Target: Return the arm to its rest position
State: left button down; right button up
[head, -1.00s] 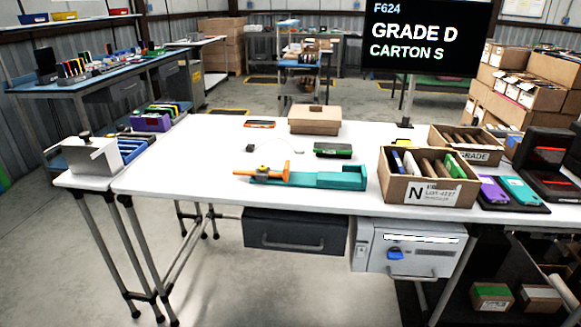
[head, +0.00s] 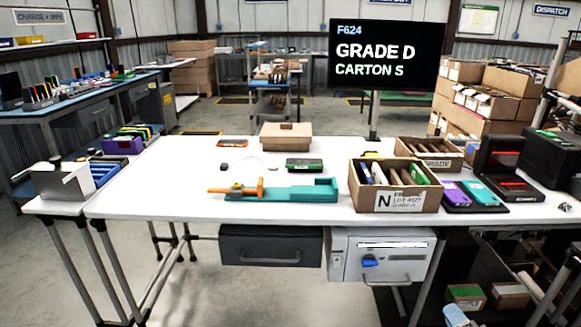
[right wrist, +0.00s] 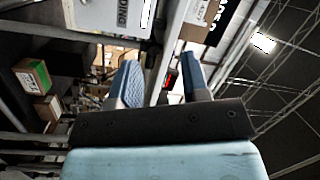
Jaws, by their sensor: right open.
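My right gripper (right wrist: 162,78) shows in the right wrist view with its two blue-padded fingers apart and nothing between them. It is clear of the objects there, with a white panel, shelves and a carton beyond it. I cannot make out the right gripper clearly in the head view. My left gripper and arm are in neither view.
The white table (head: 150,190) holds a teal fixture with an orange tool (head: 285,190), a closed brown box (head: 286,136), a carton marked N (head: 398,198) and purple and teal devices (head: 470,194). A sign (head: 375,55) stands behind. The table's left front is clear.

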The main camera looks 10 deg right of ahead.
jog(key=s+a+f+n+g+y, duration=0.2)
jog(key=s+a+f+n+g, duration=0.15)
jog(key=s+a+n, duration=0.6)
jog(key=s+a+f+n+g+y, duration=0.2)
jog(key=s+a+n+g, duration=0.35)
jog(key=a+n, duration=0.6)
jog(key=a+r+m+t, duration=0.15)
jog(key=a+m, duration=0.25)
jog(key=a, duration=0.5)
pick_arm(q)
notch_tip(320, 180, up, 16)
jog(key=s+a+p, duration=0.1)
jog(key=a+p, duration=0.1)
jog(key=p, duration=2.2)
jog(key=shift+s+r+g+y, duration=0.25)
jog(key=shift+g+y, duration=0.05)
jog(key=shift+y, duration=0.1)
pick_arm(e)
notch_tip(320, 180, up, 17)
jog(key=shift+s+d+m, duration=0.2)
jog(key=shift+d+m, duration=0.15)
jog(key=shift+m, duration=0.05)
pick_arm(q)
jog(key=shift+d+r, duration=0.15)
